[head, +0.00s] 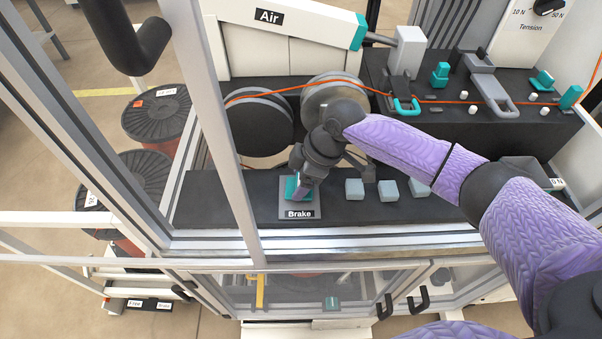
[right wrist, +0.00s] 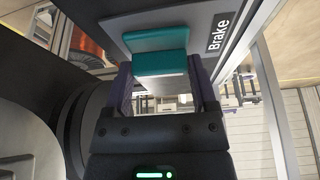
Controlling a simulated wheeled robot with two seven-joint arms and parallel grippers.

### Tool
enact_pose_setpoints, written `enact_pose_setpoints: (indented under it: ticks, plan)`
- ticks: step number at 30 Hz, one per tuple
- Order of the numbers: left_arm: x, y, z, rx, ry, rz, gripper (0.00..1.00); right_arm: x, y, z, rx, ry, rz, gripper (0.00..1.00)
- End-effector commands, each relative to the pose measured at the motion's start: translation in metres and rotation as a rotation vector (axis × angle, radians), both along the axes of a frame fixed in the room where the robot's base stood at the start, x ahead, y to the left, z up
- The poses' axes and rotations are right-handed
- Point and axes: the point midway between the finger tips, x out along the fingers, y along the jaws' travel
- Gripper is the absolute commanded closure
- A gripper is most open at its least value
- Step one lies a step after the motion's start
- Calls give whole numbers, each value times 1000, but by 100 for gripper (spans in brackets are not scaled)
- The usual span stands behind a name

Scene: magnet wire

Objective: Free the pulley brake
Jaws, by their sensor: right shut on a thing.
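The brake control is a teal block (head: 291,187) on a grey plate labelled "Brake" (head: 299,213), at the left end of the dark ledge. My right gripper (head: 301,188) reaches down to it and partly covers it. In the right wrist view the teal block (right wrist: 160,62) sits between the two fingers, and the gripper (right wrist: 160,90) is shut on it. Two grey pulleys (head: 258,127) stand behind the ledge, and the right one (head: 325,98) is partly hidden by my arm. An orange wire (head: 290,90) runs over them. My left gripper is not in view.
Several pale blue-grey buttons (head: 355,189) sit right of the brake plate. A metal guard frame post (head: 222,125) stands close left of it. Behind are a white housing labelled "Air" (head: 285,50) and a dark deck with teal clamps (head: 440,75). Dark red spools (head: 157,112) stand outside left.

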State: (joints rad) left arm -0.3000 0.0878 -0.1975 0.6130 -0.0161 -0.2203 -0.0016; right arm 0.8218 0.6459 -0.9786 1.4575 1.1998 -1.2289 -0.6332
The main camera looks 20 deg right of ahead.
Motion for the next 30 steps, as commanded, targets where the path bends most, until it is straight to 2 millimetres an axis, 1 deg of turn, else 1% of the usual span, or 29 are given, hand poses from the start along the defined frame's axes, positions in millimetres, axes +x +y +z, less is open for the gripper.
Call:
enact_pose_setpoints:
  ticks: [1,3,15,20,24,27,30]
  plan:
    - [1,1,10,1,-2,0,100,-1,1,5,1,1,-24,85]
    - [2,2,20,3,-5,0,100,-1,0,6,1,2,-71,85]
    - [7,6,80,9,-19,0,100,-2,2,7,1,3,-437,85]
    - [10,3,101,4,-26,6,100,-3,2,7,2,2,-590,85]
    - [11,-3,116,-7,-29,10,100,-3,3,6,3,3,-723,86]
    - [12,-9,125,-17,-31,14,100,-3,4,5,4,3,-818,85]
    - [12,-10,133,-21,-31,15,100,-2,3,5,3,3,-913,85]
